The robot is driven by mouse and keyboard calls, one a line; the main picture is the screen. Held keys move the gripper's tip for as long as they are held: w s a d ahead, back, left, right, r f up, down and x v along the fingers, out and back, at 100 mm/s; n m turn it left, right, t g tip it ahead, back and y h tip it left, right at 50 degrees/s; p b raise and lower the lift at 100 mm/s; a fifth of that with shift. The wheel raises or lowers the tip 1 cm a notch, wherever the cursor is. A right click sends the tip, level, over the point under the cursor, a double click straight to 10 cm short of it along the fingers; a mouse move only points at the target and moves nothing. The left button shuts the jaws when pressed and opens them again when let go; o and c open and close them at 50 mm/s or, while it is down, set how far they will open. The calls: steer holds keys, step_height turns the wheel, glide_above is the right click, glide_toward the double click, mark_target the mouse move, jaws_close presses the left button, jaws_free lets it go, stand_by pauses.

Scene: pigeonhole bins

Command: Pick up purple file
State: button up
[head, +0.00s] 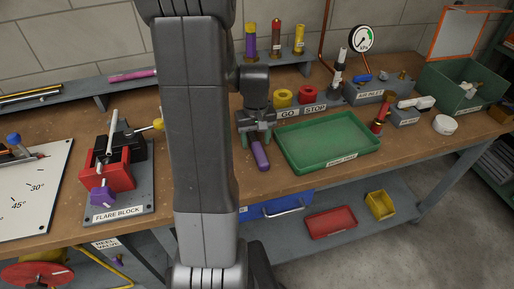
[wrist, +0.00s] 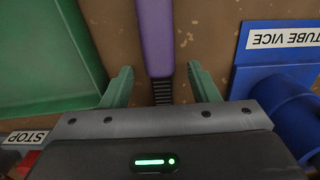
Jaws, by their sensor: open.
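The purple file (head: 260,156) lies on the wooden bench just left of the green tray. In the wrist view its purple handle (wrist: 156,38) runs up from between my fingers, and a dark ribbed part shows nearer the palm. My gripper (head: 258,137) points down over the file's far end. In the wrist view my gripper (wrist: 162,84) is open, with one green finger on each side of the file and a gap on both sides. My gripper hides the far end of the file. I cannot tell the exact height of the fingertips above the bench.
The green tray (head: 283,140) is close on the right of my gripper in the head view. A blue tube vice (wrist: 275,85) stands close by in the wrist view. Red STOP (head: 308,94) and yellow GO (head: 283,98) parts stand behind. The flare block (head: 122,208) is at left.

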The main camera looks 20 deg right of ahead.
mark_target(256, 141)
steer(key=shift+f, duration=0.2)
jaws_close()
step_height(256, 141, up, 10)
stand_by(0.6)
steer(key=c, duration=0.6)
jaws_free()
steer(key=shift+c, duration=0.2)
jaws_close()
